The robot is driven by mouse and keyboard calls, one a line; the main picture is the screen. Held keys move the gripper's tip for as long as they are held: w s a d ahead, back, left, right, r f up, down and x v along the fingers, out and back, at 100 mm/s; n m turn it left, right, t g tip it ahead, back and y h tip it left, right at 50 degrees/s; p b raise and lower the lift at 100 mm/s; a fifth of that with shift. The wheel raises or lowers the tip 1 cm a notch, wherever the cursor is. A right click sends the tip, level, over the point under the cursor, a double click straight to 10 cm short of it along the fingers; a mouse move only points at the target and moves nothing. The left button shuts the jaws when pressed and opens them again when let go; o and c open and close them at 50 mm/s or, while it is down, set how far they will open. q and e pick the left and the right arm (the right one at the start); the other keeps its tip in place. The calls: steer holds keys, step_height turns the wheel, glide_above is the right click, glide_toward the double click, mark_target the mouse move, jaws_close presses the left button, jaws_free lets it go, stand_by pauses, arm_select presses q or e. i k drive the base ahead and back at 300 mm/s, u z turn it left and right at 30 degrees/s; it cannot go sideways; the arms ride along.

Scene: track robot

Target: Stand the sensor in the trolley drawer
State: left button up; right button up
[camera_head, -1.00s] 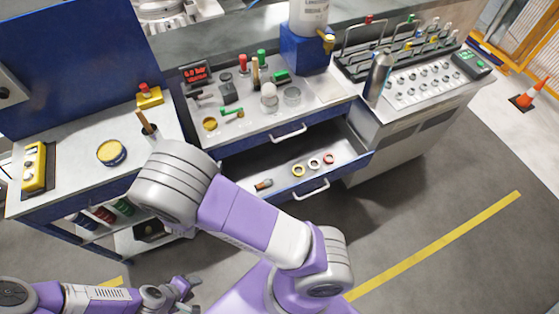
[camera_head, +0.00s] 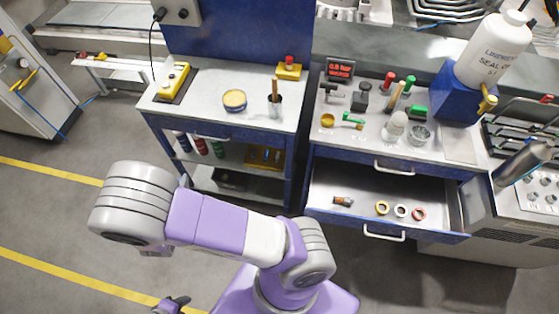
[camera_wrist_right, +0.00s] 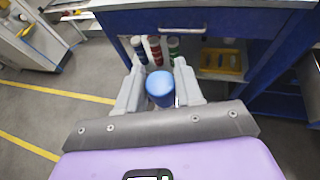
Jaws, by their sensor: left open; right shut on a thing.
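The trolley drawer (camera_head: 430,193) is pulled open at the right in the head view. In it lie a small dark cylinder with a copper-coloured end (camera_head: 343,201) and yellow, white and red rings (camera_head: 400,211). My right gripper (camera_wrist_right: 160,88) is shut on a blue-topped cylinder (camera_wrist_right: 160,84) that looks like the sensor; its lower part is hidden. In the head view my right arm mostly hides that gripper, left of the drawer over the floor. My left gripper (camera_head: 172,304) is open and empty at the bottom edge, partly cut off.
A side table (camera_head: 200,95) with a yellow button box, tin and cup stands left of the trolley. Its shelves hold several coloured bottles (camera_head: 201,146). The trolley top (camera_head: 440,147) is crowded with tools and a large white bottle (camera_head: 492,50). The floor at left is clear.

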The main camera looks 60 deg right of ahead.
mark_target(319, 197)
steer(key=u, duration=0.1)
steer(key=i, duration=0.6)
steer(key=z, duration=3)
steer(key=i, duration=0.5)
steer(key=z, duration=0.05)
